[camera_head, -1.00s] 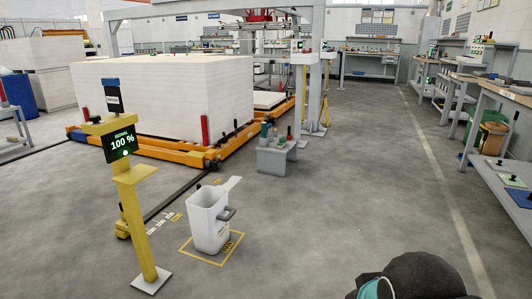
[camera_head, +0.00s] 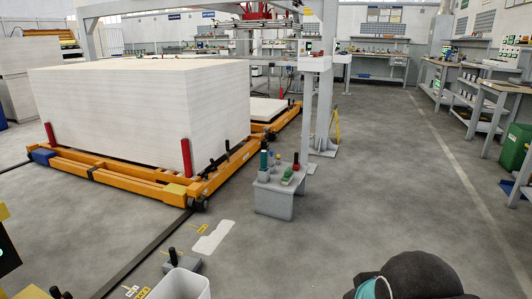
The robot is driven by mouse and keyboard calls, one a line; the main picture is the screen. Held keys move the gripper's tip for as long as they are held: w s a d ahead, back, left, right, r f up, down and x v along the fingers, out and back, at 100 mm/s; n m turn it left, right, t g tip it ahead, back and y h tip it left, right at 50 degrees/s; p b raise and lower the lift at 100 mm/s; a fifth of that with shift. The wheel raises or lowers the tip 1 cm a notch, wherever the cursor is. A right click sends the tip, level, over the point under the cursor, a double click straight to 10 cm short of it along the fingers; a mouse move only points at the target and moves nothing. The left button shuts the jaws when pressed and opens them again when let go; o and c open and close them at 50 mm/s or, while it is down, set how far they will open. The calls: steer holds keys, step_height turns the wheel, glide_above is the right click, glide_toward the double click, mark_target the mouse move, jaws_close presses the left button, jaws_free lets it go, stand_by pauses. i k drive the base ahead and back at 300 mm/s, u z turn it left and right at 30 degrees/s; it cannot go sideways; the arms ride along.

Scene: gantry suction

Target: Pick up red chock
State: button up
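No loose block is plainly a red chock in this view. Small upright items stand on a low grey stand (camera_head: 274,200), among them a slim red one (camera_head: 296,162) at its right back, too small to tell its shape. Two red upright posts are at the front corners of the orange pallet frame, one on the left (camera_head: 50,136) and one on the right (camera_head: 186,158). A grey block with a black knob (camera_head: 181,263) is on the floor at the lower left. My gripper's fingers do not show; only a dark rounded part of my arm is at the bottom right.
A white stack (camera_head: 110,110) rests on the orange frame (camera_head: 110,180) at left. A white bin (camera_head: 180,288) is at the bottom edge. A gantry leg (camera_head: 322,110) stands behind the stand. Workbenches (camera_head: 490,100) line the right. The floor right of the stand is clear.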

mark_target(295, 167)
steer(key=i, duration=3.85)
steer(key=z, duration=0.8)
